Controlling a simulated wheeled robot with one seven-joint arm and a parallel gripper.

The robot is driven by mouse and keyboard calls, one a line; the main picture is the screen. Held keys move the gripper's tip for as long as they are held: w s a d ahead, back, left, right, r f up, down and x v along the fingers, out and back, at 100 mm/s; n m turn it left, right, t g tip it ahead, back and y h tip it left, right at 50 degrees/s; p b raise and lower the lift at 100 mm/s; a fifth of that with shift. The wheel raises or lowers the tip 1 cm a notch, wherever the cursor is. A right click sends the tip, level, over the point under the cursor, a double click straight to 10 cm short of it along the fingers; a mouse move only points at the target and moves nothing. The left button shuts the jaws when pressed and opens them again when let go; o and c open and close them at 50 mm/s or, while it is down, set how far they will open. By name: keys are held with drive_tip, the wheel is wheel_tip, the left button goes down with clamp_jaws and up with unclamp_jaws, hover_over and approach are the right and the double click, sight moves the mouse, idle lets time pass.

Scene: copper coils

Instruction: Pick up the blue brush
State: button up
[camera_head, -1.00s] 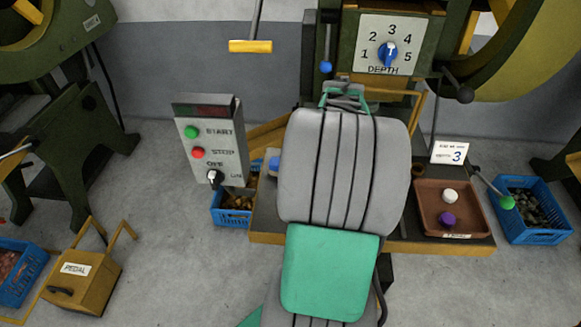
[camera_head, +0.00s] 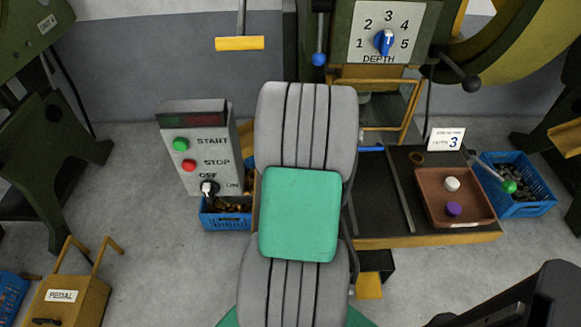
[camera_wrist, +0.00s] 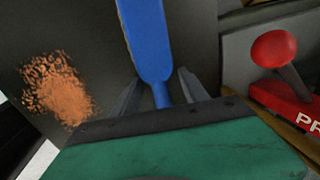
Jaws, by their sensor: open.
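The blue brush (camera_wrist: 148,40) shows in the wrist view as a broad blue part narrowing to a thin neck. The neck runs down between the two grey fingers of my gripper (camera_wrist: 160,79). The fingers are open, one on each side of the neck, with visible gaps. Whether the brush lies below the fingertips or level with them, I cannot tell. The brush's far end is cut off by the top edge. In the head view my arm hides my gripper; a small blue piece (camera_head: 370,148) shows right of the arm, possibly part of the brush.
Copper shavings (camera_wrist: 58,90) lie left of the brush. A red ball lever (camera_wrist: 274,49) stands to the right on a red base. On the bench, a brown tray (camera_head: 430,205) holds a white and a purple knob-like piece. A control box (camera_head: 215,150) stands left of my arm.

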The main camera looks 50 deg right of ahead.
clamp_jaws()
idle(0.5)
drive_tip(key=shift+r, duration=0.1)
